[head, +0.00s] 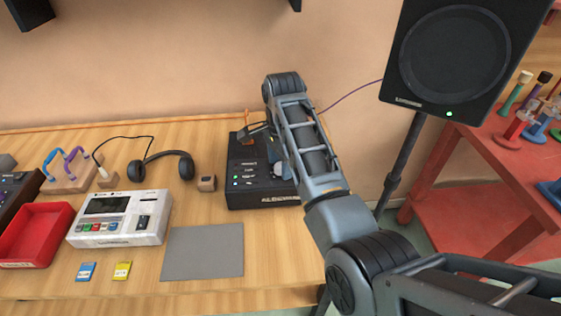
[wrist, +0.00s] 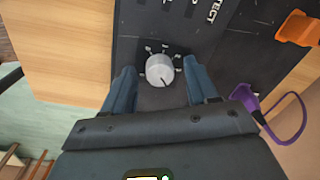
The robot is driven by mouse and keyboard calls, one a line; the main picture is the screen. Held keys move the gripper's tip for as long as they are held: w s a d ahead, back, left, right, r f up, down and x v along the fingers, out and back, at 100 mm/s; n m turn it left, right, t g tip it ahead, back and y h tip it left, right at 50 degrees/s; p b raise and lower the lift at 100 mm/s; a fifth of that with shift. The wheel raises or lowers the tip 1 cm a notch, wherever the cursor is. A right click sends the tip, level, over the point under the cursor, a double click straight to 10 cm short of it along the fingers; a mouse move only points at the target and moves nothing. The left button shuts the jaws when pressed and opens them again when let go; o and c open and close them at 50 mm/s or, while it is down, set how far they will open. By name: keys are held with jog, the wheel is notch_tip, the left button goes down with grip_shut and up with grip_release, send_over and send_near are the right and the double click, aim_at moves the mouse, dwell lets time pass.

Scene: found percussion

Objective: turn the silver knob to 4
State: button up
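The silver knob (wrist: 160,71) sits on a black device with white lettering (wrist: 165,22). Small white scale marks ring part of the knob, too small to read surely. A short dark line on the knob's face points toward the lower right of the wrist picture. My gripper (wrist: 159,68) is open, with one blue-grey finger on each side of the knob. Gaps show between the fingers and the knob.
An orange plug (wrist: 298,28) and a purple plug (wrist: 247,98) with its cable are at the device's edge. Headphones (head: 160,162), a small wooden block (head: 207,183), a white machine (head: 120,218) and a grey mat (head: 203,251) lie left. A speaker (head: 450,55) stands right.

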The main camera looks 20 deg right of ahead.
jog(key=shift+s+r+b, duration=0.2)
jog(key=shift+r+b, duration=0.2)
jog(key=shift+r, duration=3.5)
jog(key=shift+f, duration=0.1)
